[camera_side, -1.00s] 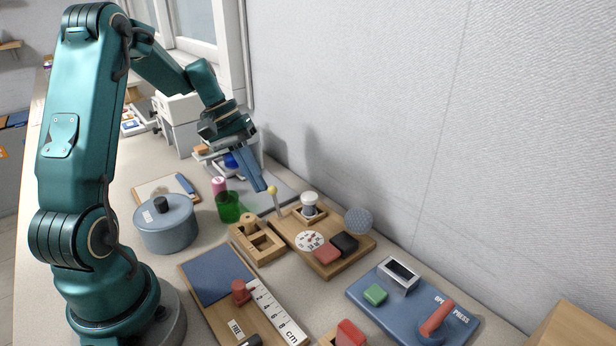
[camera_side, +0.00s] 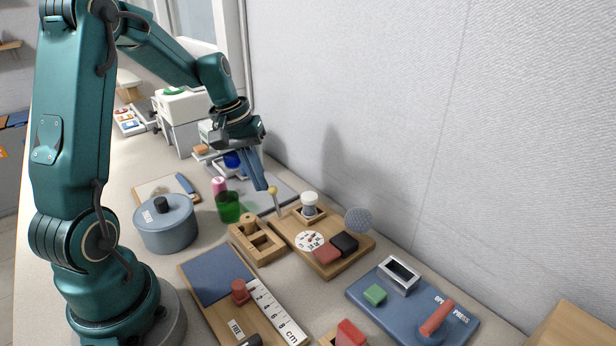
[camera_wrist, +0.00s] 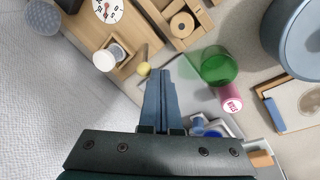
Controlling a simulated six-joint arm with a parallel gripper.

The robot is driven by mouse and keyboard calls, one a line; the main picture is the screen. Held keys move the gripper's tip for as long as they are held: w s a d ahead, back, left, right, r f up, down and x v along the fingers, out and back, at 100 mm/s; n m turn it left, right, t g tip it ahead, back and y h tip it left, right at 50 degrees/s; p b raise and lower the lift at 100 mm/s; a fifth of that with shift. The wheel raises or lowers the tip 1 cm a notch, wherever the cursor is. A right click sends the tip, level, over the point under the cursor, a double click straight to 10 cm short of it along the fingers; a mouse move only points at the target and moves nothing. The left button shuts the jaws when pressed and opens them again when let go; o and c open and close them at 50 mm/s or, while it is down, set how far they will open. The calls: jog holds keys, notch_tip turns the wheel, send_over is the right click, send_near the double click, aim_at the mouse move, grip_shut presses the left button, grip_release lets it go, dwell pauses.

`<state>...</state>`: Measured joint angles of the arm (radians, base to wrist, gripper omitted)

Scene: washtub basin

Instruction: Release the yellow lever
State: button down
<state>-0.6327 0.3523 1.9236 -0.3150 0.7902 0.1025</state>
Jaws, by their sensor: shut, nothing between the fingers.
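The yellow lever (camera_side: 273,190) is a thin stick with a round yellow knob, at the far left corner of a wooden board (camera_side: 342,262). Its knob also shows in the wrist view (camera_wrist: 144,69). My gripper (camera_side: 262,187) is shut and empty, its blue fingers pointing down with the tips right beside the knob. In the wrist view my gripper (camera_wrist: 160,75) has its tips just right of the knob; I cannot tell whether they touch it. The lever's shaft is mostly hidden in the wrist view.
A green cup (camera_side: 229,207), a pink cylinder and a blue-grey pot (camera_side: 165,224) stand to the left. The wall is close behind.

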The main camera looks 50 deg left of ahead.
jog(key=shift+d+r+y, duration=0.25)
jog(key=shift+d+y, duration=0.15)
jog(key=shift+d, duration=0.55)
jog(key=shift+d+r+y, duration=0.25)
jog(key=shift+d+y, duration=0.15)
jog(key=shift+d, duration=0.5)
jog(key=shift+r, duration=0.15)
jog(key=shift+r, duration=0.65)
jog(key=shift+a, duration=0.1)
jog(key=s+v, duration=0.2)
jog(key=v, duration=0.9)
jog(key=shift+d+r, duration=0.15)
jog(key=shift+d, duration=0.25)
